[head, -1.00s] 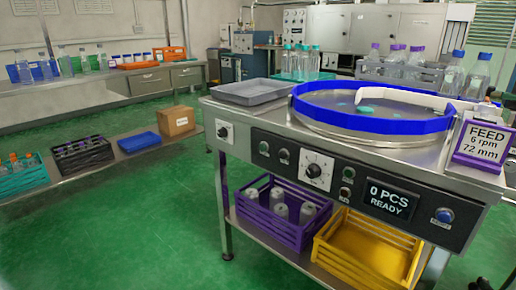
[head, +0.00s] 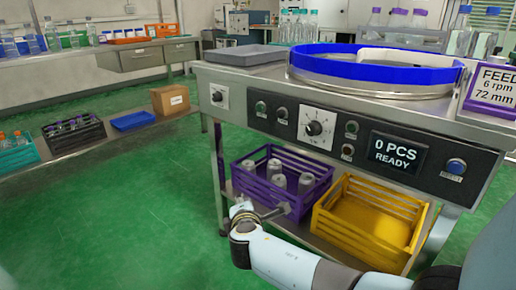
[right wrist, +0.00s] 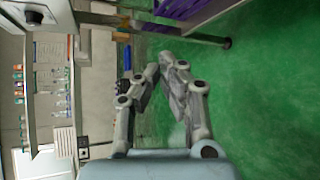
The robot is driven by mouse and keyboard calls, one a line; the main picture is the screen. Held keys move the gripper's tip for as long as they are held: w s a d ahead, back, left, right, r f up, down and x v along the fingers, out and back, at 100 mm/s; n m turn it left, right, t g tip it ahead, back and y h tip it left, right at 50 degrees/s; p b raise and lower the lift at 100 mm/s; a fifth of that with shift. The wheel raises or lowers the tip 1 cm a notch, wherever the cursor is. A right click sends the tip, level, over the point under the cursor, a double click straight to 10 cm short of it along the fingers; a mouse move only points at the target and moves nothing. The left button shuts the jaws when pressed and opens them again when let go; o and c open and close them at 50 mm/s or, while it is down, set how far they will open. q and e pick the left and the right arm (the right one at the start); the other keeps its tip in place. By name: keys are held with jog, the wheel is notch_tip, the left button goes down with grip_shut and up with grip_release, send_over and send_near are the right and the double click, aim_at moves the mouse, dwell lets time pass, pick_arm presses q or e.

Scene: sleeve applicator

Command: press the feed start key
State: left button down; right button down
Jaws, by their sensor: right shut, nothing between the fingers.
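The applicator's dark front panel (head: 415,182) runs along the bench edge in the head view. It carries two small round keys at left, one greenish (head: 261,108) and one beside it (head: 282,113). Right of the white dial (head: 316,128) are a green key (head: 352,127) and a reddish one (head: 347,150). A blue button (head: 456,165) is at far right. Key labels are too small to read. The display (head: 399,151) reads "0 PCS READY". My right gripper (right wrist: 165,70) is shut and empty in the right wrist view, below panel height. My left gripper is out of view.
Below the panel, a purple crate (head: 318,189) with grey cans and a yellow crate (head: 322,216) stand on the lower shelf. A blue-rimmed bowl (head: 380,72) and grey tray (head: 229,58) are on top. Green floor (head: 130,220) at left is clear.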

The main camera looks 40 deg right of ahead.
pick_arm(q)
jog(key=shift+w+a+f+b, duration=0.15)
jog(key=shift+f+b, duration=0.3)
jog(key=shift+b, duration=0.1)
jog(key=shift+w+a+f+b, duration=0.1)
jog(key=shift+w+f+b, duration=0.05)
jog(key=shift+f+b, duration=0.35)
pick_arm(e)
jog(key=w+r+n+t+h, duration=0.1)
jog(key=w+r+t+h, duration=0.1)
jog(key=r, duration=0.8)
jog(key=w+r+n+t+h, duration=0.1)
jog(key=w+r, duration=0.4)
jog(key=r, duration=0.5)
jog(key=shift+w+d+t+h, duration=0.15)
jog(key=shift+d+t+h, duration=0.15)
jog(key=shift+t+h, duration=0.6)
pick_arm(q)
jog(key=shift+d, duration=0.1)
pick_arm(e)
jog(key=shift+r, duration=0.1)
